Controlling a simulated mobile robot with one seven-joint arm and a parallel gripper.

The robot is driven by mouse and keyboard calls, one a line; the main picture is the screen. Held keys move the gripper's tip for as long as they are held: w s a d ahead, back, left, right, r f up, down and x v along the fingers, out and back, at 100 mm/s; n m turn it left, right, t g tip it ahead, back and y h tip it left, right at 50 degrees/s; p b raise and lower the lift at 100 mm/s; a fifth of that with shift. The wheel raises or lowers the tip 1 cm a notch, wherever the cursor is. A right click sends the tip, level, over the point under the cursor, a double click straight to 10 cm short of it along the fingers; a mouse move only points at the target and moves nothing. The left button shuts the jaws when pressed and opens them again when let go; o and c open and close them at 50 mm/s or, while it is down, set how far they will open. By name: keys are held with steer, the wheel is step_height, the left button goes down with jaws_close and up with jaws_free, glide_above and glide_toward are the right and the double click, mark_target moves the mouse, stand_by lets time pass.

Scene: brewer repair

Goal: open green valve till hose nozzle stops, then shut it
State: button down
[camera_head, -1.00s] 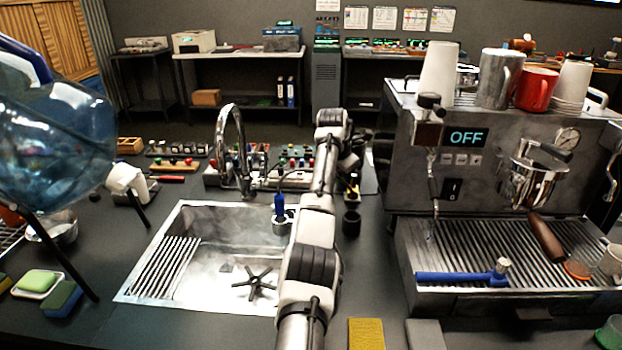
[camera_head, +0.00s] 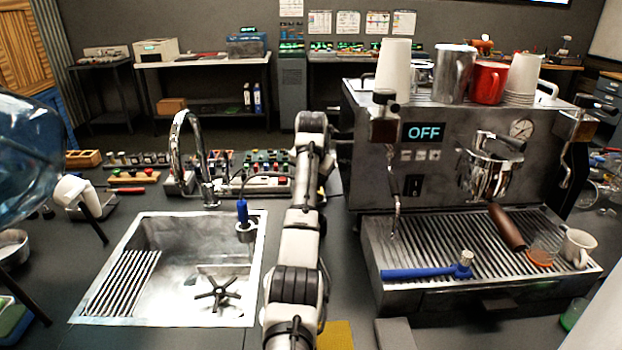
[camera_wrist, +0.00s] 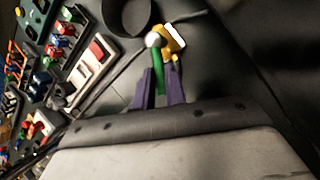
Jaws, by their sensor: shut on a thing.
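In the wrist view, the green valve handle (camera_wrist: 159,80) stands between the purple fingers of my gripper (camera_wrist: 161,86), which is shut on it. The handle meets a brass fitting (camera_wrist: 172,40) with a pale round end beside it. In the head view my arm reaches away over the counter and hides the valve and my gripper. The hose nozzle (camera_head: 242,211) appears to be the blue-handled piece at the sink's back right corner, with a dark hose curving off behind it. I cannot tell whether water flows from it.
The metal sink (camera_head: 140,215) with a curved tap (camera_head: 183,150) lies left of my arm. The espresso machine (camera_head: 450,150), its display reading OFF, stands close on the right. A large blue water bottle (camera_head: 25,155) is at the left edge. A dark cup (camera_wrist: 128,14) stands near the valve.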

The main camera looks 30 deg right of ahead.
steer(key=c, duration=1.5)
jaws_free()
steer(key=shift+o, duration=0.2)
steer(key=b+v, duration=0.3)
steer(key=v, duration=1)
steer(key=shift+s+a+r, duration=0.15)
steer(key=shift+s+r, duration=0.05)
steer(key=shift+r, duration=0.15)
steer(key=shift+f, duration=0.1)
